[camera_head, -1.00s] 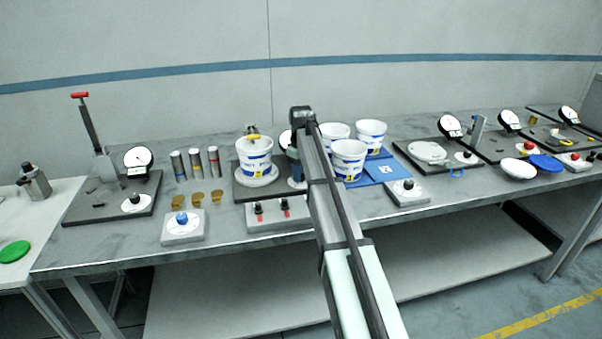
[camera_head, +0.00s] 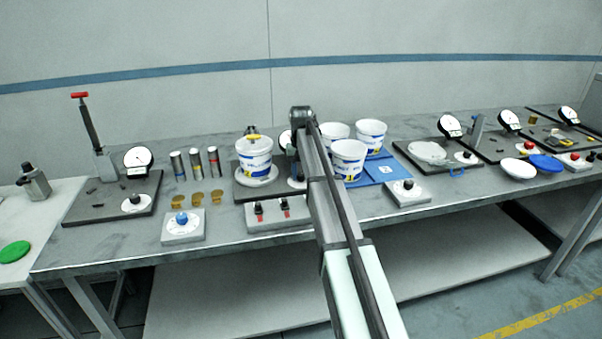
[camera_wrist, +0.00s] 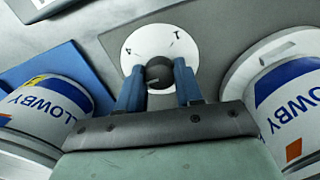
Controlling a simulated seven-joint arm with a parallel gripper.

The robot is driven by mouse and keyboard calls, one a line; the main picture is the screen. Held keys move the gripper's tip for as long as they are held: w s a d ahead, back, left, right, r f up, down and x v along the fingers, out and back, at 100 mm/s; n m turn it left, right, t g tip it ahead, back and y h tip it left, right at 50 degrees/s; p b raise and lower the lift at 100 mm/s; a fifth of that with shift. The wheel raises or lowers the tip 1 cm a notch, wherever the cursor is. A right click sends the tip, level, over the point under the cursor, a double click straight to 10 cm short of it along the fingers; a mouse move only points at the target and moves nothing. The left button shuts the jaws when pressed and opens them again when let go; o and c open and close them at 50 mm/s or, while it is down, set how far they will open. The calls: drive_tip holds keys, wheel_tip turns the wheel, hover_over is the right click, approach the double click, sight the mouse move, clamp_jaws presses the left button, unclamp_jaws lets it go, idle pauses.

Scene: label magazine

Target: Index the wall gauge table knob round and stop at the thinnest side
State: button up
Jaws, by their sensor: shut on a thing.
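The dark round knob (camera_wrist: 159,71) stands in the middle of a white dial plate (camera_wrist: 133,48) with a few black marks. My gripper (camera_wrist: 160,84) is shut on the knob, with one blue finger on each side. In the head view, my arm mostly hides the gripper and the knob; a bit of the white dial plate (camera_head: 296,184) shows. Left of it, a white and blue tub (camera_head: 254,158) stands upright on a round white turntable (camera_head: 272,178). The gauge (camera_head: 284,138) behind is mostly hidden by my arm, so its reading cannot be told.
Several more tubs (camera_head: 348,162) stand to the right on a blue mat (camera_head: 384,173). A box with two dark switches (camera_head: 279,222) lies in front of the station. Metal cylinders (camera_head: 196,163) and brass pieces (camera_head: 199,199) stand to the left.

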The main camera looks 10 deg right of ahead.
sight(301, 173)
drive_tip(key=m, duration=0.4)
drive_tip(key=shift+m, duration=2.9)
drive_tip(key=o, duration=1)
drive_tip(key=shift+o, duration=0.2)
drive_tip(key=shift+r, duration=0.1)
wheel_tip(301, 173, up, 14)
drive_tip(key=shift+f, duration=0.2)
